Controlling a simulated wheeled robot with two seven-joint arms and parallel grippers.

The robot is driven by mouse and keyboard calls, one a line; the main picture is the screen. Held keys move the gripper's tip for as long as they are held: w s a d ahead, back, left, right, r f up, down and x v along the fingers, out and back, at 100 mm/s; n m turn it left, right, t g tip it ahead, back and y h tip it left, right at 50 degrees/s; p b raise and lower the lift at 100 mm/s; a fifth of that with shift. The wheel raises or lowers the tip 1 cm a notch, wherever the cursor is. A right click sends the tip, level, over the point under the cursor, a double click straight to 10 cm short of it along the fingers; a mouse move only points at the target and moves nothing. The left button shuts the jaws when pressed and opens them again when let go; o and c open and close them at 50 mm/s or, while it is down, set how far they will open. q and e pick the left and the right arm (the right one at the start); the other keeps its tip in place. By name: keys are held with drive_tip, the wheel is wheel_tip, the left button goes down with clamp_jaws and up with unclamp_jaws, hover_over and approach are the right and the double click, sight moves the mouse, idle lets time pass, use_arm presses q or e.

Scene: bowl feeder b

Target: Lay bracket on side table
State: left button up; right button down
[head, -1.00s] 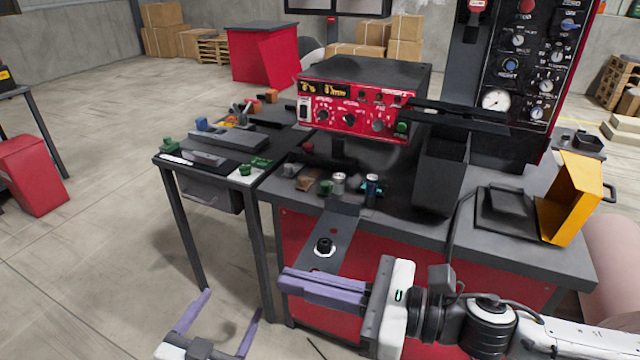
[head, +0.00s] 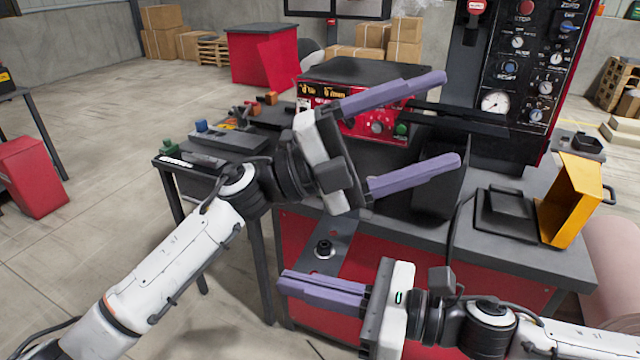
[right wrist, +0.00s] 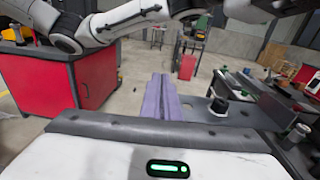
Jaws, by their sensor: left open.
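The side table (head: 166,165) is a dark narrow table left of the red bench, with parts and tools along its top. I cannot tell for sure which thing is the bracket; small parts on the near left of the bench top are hidden behind my left arm. My left gripper (head: 452,120) is open and empty, raised over the bench, with its fingers pointing right in front of the red control box and dark bin. My right gripper (head: 281,284) is low at the bench's front. Its fingers lie together, empty, as the right wrist view (right wrist: 161,78) also shows.
The red control box (head: 376,128) stands at the back of the bench. A dark bin (head: 432,195) and a yellow angled housing (head: 572,200) stand to the right. A grey plate with a black knob (head: 324,248) juts out in front.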

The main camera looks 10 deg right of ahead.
use_arm(q)
drive_tip(key=s+d+f+m+g+y, duration=0.3)
drive_tip(key=s+d+m+g+y, duration=0.1)
drive_tip(key=s+m+y, duration=0.15)
use_arm(e)
drive_tip(key=shift+r, duration=0.1)
use_arm(q)
drive_tip(key=t+y, duration=0.6)
drive_tip(key=y, duration=1.1)
hover_over(320, 266)
wheel_tip(320, 266, down, 5)
drive_tip(key=shift+n, duration=0.25)
wheel_tip(320, 266, down, 12)
drive_tip(key=shift+f, duration=0.15)
drive_tip(key=shift+c, duration=0.3)
drive_tip(key=c, duration=1.4)
drive_tip(key=shift+c, duration=0.2)
use_arm(e)
drive_tip(key=c, duration=1.9)
unclamp_jaws()
drive_tip(key=shift+c, duration=0.2)
